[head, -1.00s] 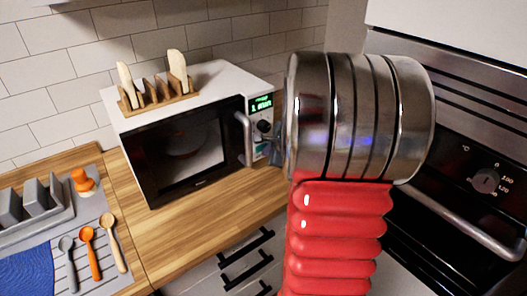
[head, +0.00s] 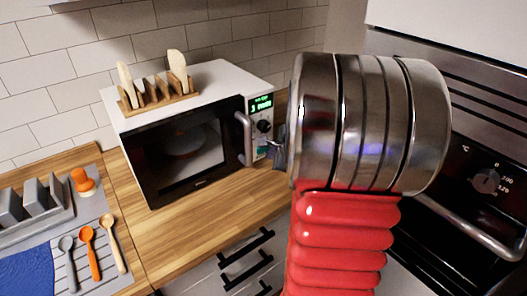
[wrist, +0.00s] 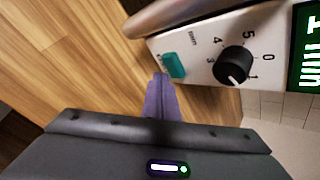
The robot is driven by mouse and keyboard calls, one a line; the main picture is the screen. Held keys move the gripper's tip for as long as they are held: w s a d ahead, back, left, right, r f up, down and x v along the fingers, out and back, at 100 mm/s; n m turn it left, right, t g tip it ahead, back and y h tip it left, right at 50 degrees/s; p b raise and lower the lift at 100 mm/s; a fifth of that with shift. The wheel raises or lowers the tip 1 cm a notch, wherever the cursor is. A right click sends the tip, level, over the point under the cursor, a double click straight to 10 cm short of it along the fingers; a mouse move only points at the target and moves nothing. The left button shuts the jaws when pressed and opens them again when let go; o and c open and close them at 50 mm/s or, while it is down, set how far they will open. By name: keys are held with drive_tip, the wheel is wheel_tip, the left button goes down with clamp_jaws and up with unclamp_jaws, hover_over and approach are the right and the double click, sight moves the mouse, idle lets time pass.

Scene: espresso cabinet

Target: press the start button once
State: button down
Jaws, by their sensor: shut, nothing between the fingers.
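The white microwave (head: 222,84) stands on the wooden counter with its door shut. Its control panel carries a green lit display (head: 261,103), a black dial (head: 264,126) and a teal start button (wrist: 174,65) below the dial. In the wrist view the display (wrist: 312,48) is cut off by the edge and the dial (wrist: 232,65) is beside the button. My gripper (wrist: 160,78) is shut and empty, its fingertips close beside the button; I cannot tell whether they touch. In the head view my gripper (head: 280,152) is partly hidden by my arm, just right of the panel's lower part.
The microwave's door handle (head: 244,138) is left of the panel. Spoons (head: 89,252) lie on a grey mat at the left. An oven (head: 470,150) is at the right.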

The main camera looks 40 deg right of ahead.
drive_tip(key=shift+s, duration=0.15)
drive_tip(key=shift+s+a, duration=0.15)
drive_tip(key=shift+s, duration=1.1)
drive_tip(key=shift+s+a, duration=0.1)
drive_tip(key=shift+s, duration=1.1)
